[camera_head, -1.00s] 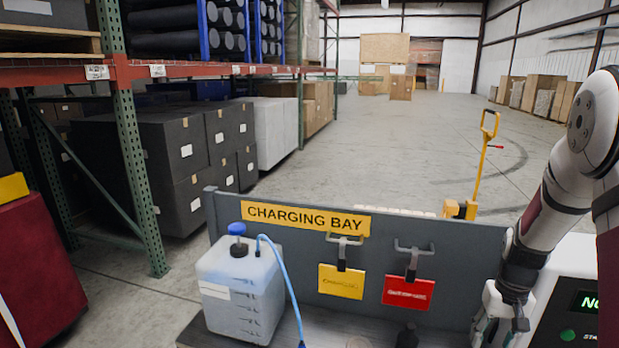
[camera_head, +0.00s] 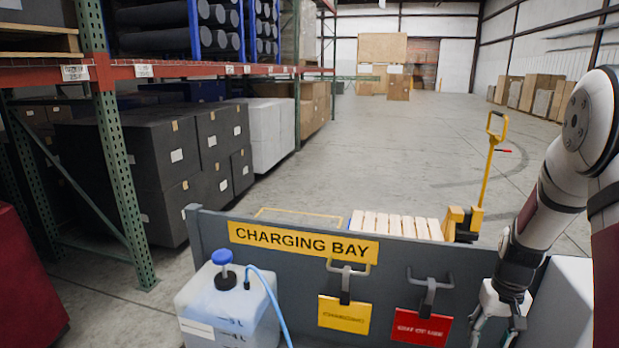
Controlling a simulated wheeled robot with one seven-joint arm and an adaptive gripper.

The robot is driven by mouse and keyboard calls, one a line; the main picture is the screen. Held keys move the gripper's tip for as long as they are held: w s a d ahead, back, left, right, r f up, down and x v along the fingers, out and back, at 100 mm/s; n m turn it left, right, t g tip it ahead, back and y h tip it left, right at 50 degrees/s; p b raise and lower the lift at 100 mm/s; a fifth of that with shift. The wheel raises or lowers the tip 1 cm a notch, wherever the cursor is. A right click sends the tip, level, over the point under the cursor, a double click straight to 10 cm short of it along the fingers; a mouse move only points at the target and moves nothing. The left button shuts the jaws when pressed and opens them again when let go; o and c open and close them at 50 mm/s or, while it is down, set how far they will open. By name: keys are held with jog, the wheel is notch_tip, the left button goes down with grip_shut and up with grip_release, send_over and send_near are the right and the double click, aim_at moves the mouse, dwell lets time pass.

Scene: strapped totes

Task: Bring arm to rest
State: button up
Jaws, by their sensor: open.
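My arm comes down the right side of the head view, bent at the elbow. My gripper (camera_head: 492,336) is at its lower end, pointing down, in front of the right part of the grey charging bay panel. The fingers are open and the fingertips run close to the bottom edge of the picture. I see nothing between them. A red tag (camera_head: 421,327) hangs from a hook just left of my gripper, apart from it. A yellow tag (camera_head: 343,315) hangs from another hook farther left.
The charging bay panel (camera_head: 255,278) stands close ahead. A translucent jug (camera_head: 228,310) with a blue cap and hose is in front of its left end. Behind it are a yellow pallet jack (camera_head: 458,222) and a wooden pallet (camera_head: 395,225). Racking (camera_head: 115,170) stands left; the aisle floor is open.

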jog(key=s+a+r+n+t, duration=0.1)
jog(key=s+a+r, duration=0.4)
jog(key=r, duration=0.5)
jog(key=s+a+r+t, duration=0.1)
jog(key=s+a+r, duration=0.1)
jog(key=a+r, duration=0.65)
jog(key=s+a+r+n+t, duration=0.1)
jog(key=s+a+r, duration=0.2)
jog(key=s, duration=0.5)
jog(key=s+a+r+n+t, duration=0.1)
jog(key=s+a+r, duration=0.2)
jog(key=s, duration=0.6)
jog(key=shift+a+r, duration=0.2)
jog(key=shift+a, duration=0.85)
